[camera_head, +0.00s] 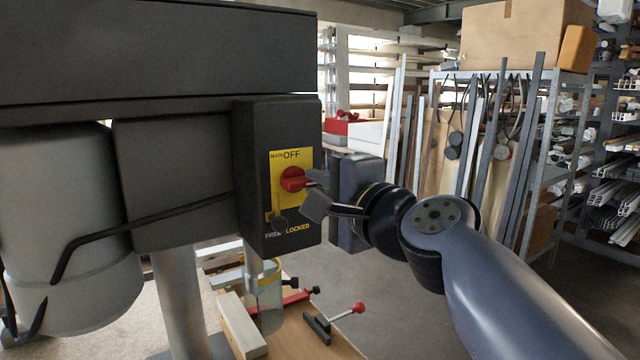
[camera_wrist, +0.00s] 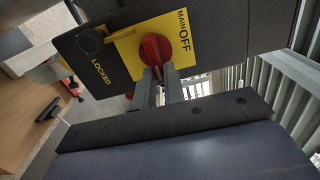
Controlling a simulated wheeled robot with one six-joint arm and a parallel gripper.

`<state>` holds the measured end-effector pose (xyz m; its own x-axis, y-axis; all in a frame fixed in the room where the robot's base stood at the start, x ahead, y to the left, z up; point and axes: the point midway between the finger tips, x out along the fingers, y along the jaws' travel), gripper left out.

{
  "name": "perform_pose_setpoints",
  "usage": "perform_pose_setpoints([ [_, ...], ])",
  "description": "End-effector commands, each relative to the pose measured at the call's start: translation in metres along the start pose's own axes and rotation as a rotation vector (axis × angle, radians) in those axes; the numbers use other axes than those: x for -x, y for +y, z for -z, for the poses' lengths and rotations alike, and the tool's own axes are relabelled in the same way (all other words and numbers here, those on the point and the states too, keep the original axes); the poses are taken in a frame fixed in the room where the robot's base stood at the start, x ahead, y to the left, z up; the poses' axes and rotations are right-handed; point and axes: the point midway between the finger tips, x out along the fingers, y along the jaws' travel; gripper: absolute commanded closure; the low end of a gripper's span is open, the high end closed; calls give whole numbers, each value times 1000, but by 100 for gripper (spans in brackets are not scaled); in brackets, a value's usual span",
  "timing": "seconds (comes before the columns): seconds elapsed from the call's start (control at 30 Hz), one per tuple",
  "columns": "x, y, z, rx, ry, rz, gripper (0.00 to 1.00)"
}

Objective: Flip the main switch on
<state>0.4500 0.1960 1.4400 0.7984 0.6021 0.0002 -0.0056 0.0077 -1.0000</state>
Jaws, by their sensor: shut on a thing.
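The main switch is a red rotary knob (camera_head: 291,180) on a yellow plate (camera_head: 305,158) on the side of a dark control box (camera_head: 252,130). "MAIN" and "OFF" are printed above the knob. It also shows in the wrist view (camera_wrist: 154,47), where its handle end points down between my fingers. My gripper (camera_head: 308,187) reaches it from the right and is shut on the knob; its fingertips also show in the wrist view (camera_wrist: 159,72). The fingers partly hide the knob's right end in the head view.
Below the switch is a dark lock knob (camera_head: 277,220), labelled "FREE" and "LOCKED". A wooden bench (camera_head: 335,345) with a red-tipped clamp (camera_head: 335,320) lies below. Racks of profiles (camera_head: 545,165) stand at the right, with bare floor before them.

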Motion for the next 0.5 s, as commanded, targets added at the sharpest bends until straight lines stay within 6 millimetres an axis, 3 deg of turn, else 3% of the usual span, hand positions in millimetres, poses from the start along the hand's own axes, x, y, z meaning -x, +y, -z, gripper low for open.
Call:
perform_pose_setpoints([
  [0.4,0,1,0,-8,0,-2,100],
  [0.43,0,1,0,-8,0,-2,87],
  [0.5,0,1,0,-7,0,-2,81],
])
